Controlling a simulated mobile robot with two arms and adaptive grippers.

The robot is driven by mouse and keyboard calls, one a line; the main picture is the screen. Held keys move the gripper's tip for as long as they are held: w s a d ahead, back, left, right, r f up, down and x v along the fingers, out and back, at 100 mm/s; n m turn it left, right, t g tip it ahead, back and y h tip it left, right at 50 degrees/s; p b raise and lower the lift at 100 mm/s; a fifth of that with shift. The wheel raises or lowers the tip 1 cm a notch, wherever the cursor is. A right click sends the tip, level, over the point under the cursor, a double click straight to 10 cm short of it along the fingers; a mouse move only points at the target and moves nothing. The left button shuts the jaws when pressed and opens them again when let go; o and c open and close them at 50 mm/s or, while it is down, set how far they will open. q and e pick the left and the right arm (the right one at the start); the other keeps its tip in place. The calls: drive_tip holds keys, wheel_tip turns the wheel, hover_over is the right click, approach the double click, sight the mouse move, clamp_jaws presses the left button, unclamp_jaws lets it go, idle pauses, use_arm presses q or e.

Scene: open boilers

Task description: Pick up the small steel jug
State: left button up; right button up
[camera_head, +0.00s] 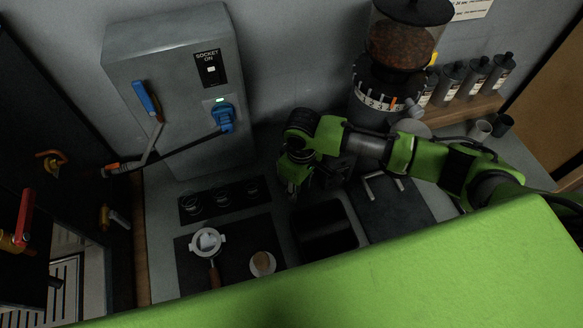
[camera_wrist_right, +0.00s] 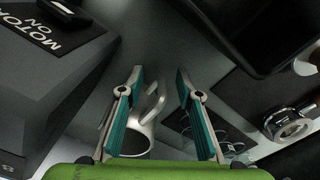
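A small steel jug (camera_wrist_right: 147,125) with a looped handle shows in the wrist view, between my right fingers and nearer the left one. Its lower part is partly hidden by the gripper. My right gripper (camera_wrist_right: 160,76) is open, with its two teal-padded fingers apart and nothing clamped between them. In the head view my right gripper (camera_head: 292,187) points down over the counter, just behind the dark sink-like box. I cannot make out the jug there; the gripper and arm cover that spot. My left gripper is not in view.
A grey socket box (camera_head: 180,90) stands to the left, a grinder (camera_head: 398,60) behind my right arm. A portafilter (camera_head: 208,241) and a tamper (camera_head: 262,263) lie on a dark mat. A dark open box (camera_head: 325,232) sits in front of the gripper. Several bottles (camera_head: 475,75) stand right.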

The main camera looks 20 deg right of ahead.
drive_tip(key=shift+f, duration=0.7)
clamp_jaws()
drive_tip(key=shift+r, duration=0.15)
drive_tip(key=shift+w+r+b, duration=0.15)
drive_tip(key=shift+r+b, duration=0.25)
drive_tip(key=shift+r, duration=0.2)
drive_tip(key=shift+r+b, duration=0.35)
drive_tip(key=shift+r, duration=0.4)
drive_tip(key=s+a+r+b, duration=0.2)
drive_tip(key=s+a+r, duration=0.8)
